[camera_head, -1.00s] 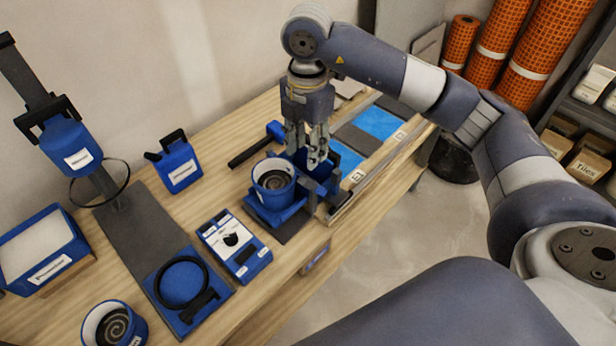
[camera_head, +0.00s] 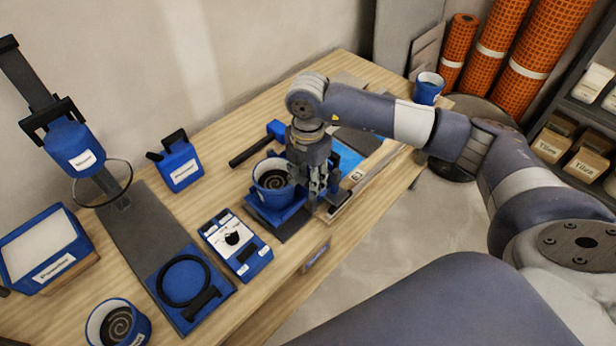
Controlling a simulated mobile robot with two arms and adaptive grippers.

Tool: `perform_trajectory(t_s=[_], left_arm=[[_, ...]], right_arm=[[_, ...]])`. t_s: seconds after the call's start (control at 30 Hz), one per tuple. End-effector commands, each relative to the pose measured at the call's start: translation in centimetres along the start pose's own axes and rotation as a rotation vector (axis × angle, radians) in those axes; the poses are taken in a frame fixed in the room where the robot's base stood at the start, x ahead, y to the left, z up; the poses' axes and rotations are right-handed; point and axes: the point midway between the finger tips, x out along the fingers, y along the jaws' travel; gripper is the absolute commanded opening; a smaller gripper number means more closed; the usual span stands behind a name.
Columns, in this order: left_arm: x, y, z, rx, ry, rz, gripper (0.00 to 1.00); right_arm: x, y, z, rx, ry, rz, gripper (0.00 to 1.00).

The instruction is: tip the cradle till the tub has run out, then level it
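The blue tub (camera_head: 265,193) sits upright in the blue cradle (camera_head: 268,215), near the front edge of the workbench. Its mouth shows a dark inside with a paler spiral. My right gripper (camera_head: 320,198) points down just right of the tub, low over the cradle's right side. Its fingers overlap that side of the cradle, so I cannot tell whether they touch or grip anything. My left gripper is not in view.
A blue boxed device (camera_head: 237,248) lies left of the cradle. A second tub (camera_head: 92,328) stands at front left, and a blue cup (camera_head: 428,85) at the far right end. Blue tiles (camera_head: 349,160) lie beyond my gripper. A mixer stand (camera_head: 70,140) rises at left.

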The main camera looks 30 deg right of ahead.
Motion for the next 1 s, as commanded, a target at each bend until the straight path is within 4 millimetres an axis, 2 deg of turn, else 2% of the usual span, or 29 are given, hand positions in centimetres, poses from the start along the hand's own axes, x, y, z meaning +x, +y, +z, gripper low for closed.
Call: perform_trajectory(t_s=[0.07,0.1,0.23,0.27,0.67,1.0], left_arm=[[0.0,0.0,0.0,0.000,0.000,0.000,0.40],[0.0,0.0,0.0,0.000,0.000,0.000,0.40],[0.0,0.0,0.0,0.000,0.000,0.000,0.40],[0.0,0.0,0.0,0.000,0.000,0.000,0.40],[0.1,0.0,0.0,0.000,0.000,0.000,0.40],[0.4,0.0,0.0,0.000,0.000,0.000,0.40]], right_arm=[[0.0,0.0,0.0,0.000,0.000,0.000,0.38],[0.0,0.0,0.0,0.000,0.000,0.000,0.34],[0.0,0.0,0.0,0.000,0.001,0.000,0.04],[0.0,0.0,0.0,0.000,0.001,0.000,0.00],[-0.1,0.0,0.2,0.002,0.020,-0.001,0.00],[-0.6,0.0,1.5,0.006,0.135,-0.001,0.00]])
